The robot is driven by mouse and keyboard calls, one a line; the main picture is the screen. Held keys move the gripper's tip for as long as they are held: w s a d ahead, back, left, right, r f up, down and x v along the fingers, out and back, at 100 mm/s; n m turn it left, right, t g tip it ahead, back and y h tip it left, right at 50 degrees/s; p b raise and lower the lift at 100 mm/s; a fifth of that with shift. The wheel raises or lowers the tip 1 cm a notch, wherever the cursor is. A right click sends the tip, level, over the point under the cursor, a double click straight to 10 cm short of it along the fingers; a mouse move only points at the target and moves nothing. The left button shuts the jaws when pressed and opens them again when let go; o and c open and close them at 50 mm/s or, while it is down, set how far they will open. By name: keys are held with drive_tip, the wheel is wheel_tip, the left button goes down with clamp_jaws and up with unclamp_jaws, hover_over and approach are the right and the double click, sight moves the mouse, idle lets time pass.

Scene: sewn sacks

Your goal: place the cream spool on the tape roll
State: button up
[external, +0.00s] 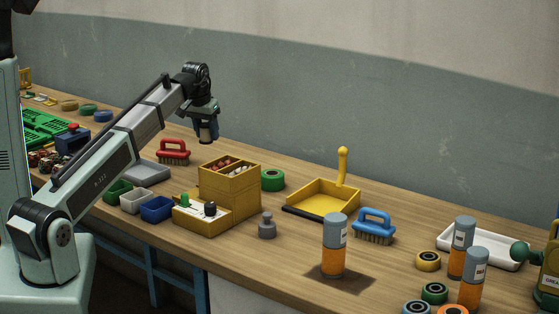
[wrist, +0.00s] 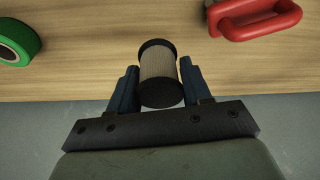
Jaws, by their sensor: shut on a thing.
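My gripper (external: 206,130) is raised above the table at the back, shut on the cream spool (wrist: 159,63). The spool has a pale, ribbed body and dark end caps, and sits between the two blue fingers in the wrist view. In the external view it is small and partly hidden by the fingers. A green tape roll (external: 272,180) lies flat on the table, to the right of my gripper and apart from it. It also shows at the left edge of the wrist view (wrist: 32,38).
A red brush (external: 173,151) lies below my gripper, left of it. A yellow box (external: 229,188) stands in front of the green roll. A yellow dustpan (external: 322,199) is to its right. Several other rolls (external: 428,260) and orange-grey canisters (external: 334,262) stand further right.

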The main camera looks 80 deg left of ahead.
drive_tip(key=shift+w+d+r, duration=0.1)
drive_tip(key=shift+w+r, duration=0.1)
drive_tip(key=shift+r, duration=0.15)
drive_tip(key=w+d+r+m+t, duration=0.1)
drive_tip(key=w+d+r+m, duration=0.2)
drive_tip(key=w+d, duration=1.05)
wheel_tip(320, 180, up, 2)
hover_over(275, 171)
drive_tip(key=d, duration=0.2)
drive_tip(key=shift+s+a+f+n+g, duration=0.15)
drive_tip(key=shift+f+n, duration=0.2)
drive_tip(key=shift+f, duration=1.3)
drive_tip(key=shift+s+a+f+n+g, duration=0.15)
drive_tip(key=shift+f+n, duration=0.25)
drive_tip(key=shift+f, duration=1.25)
drive_tip(key=shift+s+a+f+n, duration=0.15)
drive_tip(key=shift+f+n, duration=0.2)
drive_tip(key=shift+f, duration=1.3)
drive_tip(key=shift+w+f, duration=0.1)
drive_tip(key=shift+f, duration=0.05)
drive_tip(key=o, duration=1)
drive_tip(key=shift+o, duration=0.2)
